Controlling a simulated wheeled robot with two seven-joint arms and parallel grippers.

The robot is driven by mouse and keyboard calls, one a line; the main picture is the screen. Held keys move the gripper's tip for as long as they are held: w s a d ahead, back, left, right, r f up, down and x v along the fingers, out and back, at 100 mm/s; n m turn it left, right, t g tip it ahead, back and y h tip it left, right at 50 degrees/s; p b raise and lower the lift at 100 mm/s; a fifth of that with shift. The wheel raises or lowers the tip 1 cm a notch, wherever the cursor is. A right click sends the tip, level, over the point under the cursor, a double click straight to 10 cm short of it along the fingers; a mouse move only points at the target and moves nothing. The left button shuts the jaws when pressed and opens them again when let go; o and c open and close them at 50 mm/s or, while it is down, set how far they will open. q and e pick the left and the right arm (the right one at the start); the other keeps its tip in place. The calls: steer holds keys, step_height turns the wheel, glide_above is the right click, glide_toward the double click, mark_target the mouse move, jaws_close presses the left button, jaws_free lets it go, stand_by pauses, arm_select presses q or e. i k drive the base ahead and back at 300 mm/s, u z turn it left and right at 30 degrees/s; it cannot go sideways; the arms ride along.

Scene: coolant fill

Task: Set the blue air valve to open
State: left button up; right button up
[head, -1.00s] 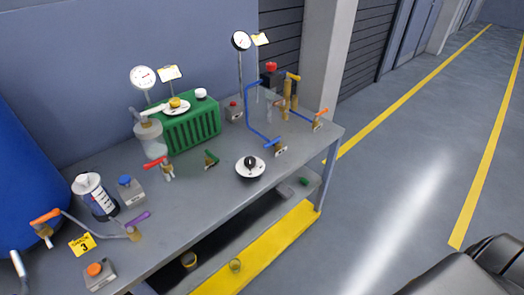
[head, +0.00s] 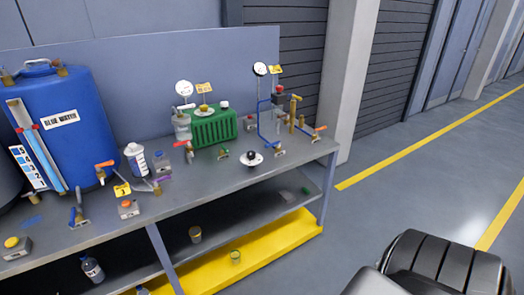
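Two blue-handled valves show in the head view, and I cannot tell by label which is the air valve. One small blue handle (head: 276,141) sits on a brass fitting at the foot of the bent blue pipe (head: 262,122), near the right end of the bench. The other blue lever (head: 78,198) stands roughly upright on a brass fitting at the left front of the bench. Both are too small to read an open or closed setting. Neither of my grippers is in view.
The grey bench (head: 215,182) also carries a blue water tank (head: 62,100), a green ribbed box (head: 215,128), a white bottle (head: 136,158), gauges and other valves with red, orange, green and yellow handles. Open floor (head: 400,205) lies at right.

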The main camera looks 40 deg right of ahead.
mark_target(277, 143)
steer(key=z, duration=0.55)
steer(key=i, duration=0.5)
steer(key=z, duration=0.8)
steer(key=i, duration=0.85)
steer(key=u, duration=0.1)
